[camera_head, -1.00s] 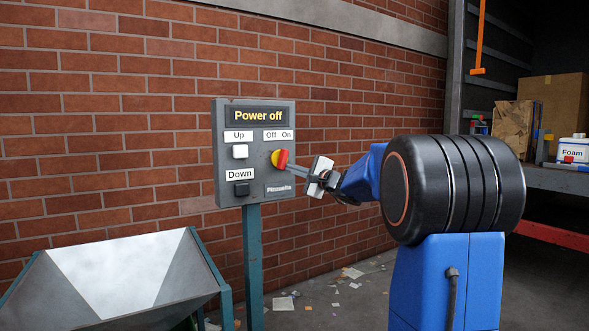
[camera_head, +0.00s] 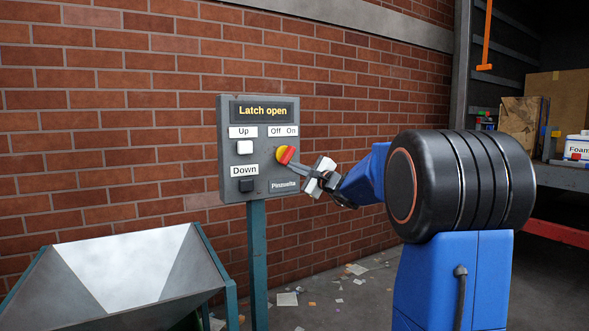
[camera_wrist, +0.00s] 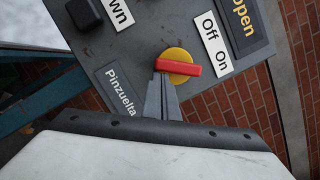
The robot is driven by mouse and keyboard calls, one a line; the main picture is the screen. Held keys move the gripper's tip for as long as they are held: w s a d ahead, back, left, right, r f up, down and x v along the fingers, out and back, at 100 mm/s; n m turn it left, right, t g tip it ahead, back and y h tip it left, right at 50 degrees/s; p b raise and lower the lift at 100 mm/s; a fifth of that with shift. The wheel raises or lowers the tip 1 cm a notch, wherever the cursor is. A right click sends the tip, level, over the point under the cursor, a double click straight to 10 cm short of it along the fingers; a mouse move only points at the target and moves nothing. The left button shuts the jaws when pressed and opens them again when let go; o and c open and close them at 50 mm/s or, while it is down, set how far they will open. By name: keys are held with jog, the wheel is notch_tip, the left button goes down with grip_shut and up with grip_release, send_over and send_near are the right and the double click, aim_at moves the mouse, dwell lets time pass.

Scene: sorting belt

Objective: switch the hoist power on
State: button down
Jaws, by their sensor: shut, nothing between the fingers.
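The grey control panel (camera_head: 230,190) stands on a post before the brick wall. Its display (camera_head: 264,111) reads "Latch open". The power switch (camera_head: 286,155) is a red handle on a yellow disc, below the "Off" and "On" labels. The handle is tilted, its upper end leaning right toward "On". My gripper (camera_head: 293,165) is shut and empty, its fingertips at the switch from the right. In the wrist view the fingertips (camera_wrist: 160,80) lie right beside the red handle (camera_wrist: 180,67), overlapping the yellow disc's edge; I cannot tell whether they touch it.
A white "Up" button (camera_head: 244,147) and a black "Down" button (camera_head: 246,185) sit on the panel's left side. A metal hopper (camera_head: 130,265) stands at lower left. Paper scraps litter the floor (camera_head: 330,290). A shelf with boxes (camera_head: 552,95) is at the right.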

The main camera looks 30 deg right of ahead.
jog(key=s+d+f, duration=0.4)
jog(key=s+d, duration=0.1)
jog(key=s, duration=0.4)
jog(key=shift+s+d, duration=0.25)
dwell(0.4)
dwell(0.4)
